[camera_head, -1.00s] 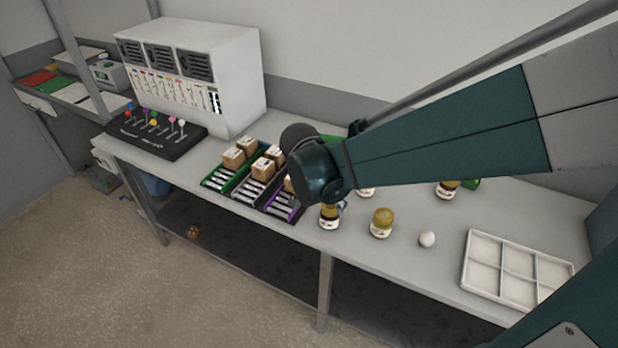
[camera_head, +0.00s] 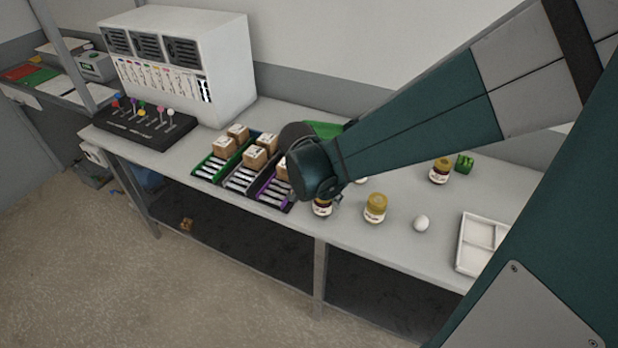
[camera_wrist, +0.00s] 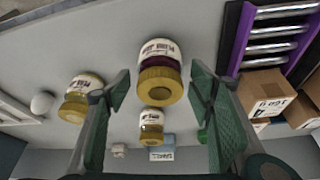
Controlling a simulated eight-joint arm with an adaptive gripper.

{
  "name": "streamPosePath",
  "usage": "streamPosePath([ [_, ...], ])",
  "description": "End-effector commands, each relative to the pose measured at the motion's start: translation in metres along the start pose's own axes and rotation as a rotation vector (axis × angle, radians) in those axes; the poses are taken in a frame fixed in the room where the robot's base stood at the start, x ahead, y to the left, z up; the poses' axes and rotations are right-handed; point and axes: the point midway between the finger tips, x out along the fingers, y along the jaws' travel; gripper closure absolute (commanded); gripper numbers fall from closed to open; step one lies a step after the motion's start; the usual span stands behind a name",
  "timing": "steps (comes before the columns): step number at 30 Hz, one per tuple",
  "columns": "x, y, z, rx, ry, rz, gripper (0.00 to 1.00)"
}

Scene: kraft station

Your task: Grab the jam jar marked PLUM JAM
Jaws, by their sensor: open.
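A jar with a gold lid, dark purple contents and a white label (camera_wrist: 160,72) is upside down in the wrist view, just beyond and between my finger tips. It also shows in the head view (camera_head: 322,208), partly behind my wrist. A further gold-lidded jar (camera_wrist: 151,124) stands beyond. A dark-filled jar (camera_head: 440,172) is at the back right. My gripper (camera_wrist: 161,87) is open and empty, its fingers either side of the purple jar's image.
A purple-edged tray (camera_head: 272,190) with boxes and metal rods sits close left of the purple jar in the head view. A white egg-like object (camera_head: 421,223) and a white divided tray (camera_head: 470,262) lie to the right. A green block (camera_head: 465,163) stands at the back.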

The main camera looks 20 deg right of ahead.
Motion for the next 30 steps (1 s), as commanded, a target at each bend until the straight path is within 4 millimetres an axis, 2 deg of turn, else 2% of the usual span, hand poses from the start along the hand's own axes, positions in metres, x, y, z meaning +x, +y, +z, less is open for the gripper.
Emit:
streamPosePath([
  [17,0.0011,0.0,0.0,0.0,0.0,0.0,0.47],
  [24,0.0011,0.0,0.0,0.0,0.0,0.0,0.77],
  [26,0.001,0.0,-0.0001,0.0,0.0,0.0,0.83],
  [30,0.001,0.0,-0.0001,0.0,0.0,0.0,0.83],
])
